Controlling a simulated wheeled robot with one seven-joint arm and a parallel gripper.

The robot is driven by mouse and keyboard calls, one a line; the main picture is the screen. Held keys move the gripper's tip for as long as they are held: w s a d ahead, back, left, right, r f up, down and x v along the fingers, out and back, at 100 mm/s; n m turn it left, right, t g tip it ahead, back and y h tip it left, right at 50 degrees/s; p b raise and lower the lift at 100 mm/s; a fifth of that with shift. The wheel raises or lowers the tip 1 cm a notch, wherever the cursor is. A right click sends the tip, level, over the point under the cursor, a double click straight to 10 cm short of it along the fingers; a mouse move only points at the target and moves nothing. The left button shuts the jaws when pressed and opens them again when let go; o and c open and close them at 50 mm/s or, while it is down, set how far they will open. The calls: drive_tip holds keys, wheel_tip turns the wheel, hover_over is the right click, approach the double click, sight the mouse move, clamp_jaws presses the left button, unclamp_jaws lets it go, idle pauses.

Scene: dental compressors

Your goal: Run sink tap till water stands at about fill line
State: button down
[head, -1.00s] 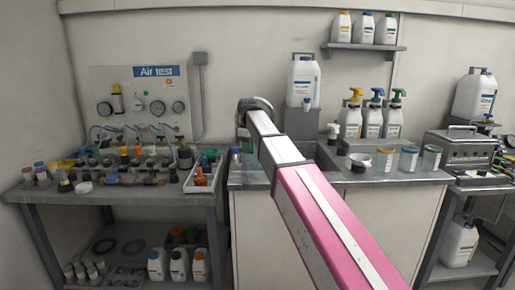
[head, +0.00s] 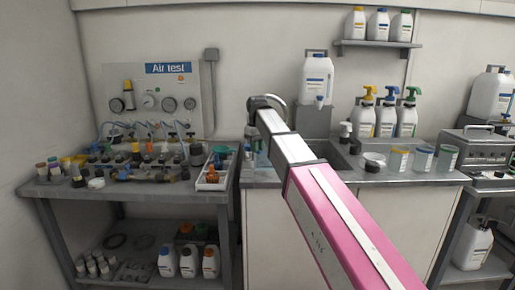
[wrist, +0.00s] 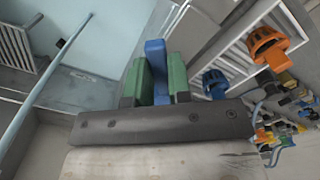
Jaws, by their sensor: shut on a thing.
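In the wrist view my gripper (wrist: 157,82) has its two green pads shut on a blue bar-like piece (wrist: 156,60). I cannot tell for sure whether it is a tap handle. In the head view my arm's pink and grey links cross in front of the counter, and the gripper's fingertips are hidden. The sink (head: 343,145) is a dark recess in the counter, partly hidden behind my arm. No tap spout, water or fill line can be made out. A pale blue surface (wrist: 112,45) shows left of the gripper in the wrist view.
A white tray (head: 200,185) with orange and blue items stands left of the sink; its orange piece (wrist: 266,46) is close right of my gripper. A white canister (head: 317,75) stands behind the sink. Pump bottles (head: 386,120) and jars (head: 422,160) stand to the right.

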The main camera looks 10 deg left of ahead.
drive_tip(key=c, duration=1)
unclamp_jaws()
drive_tip(key=shift+c, duration=0.2)
drive_tip(key=shift+r, duration=0.1)
drive_tip(key=shift+r, duration=3.65)
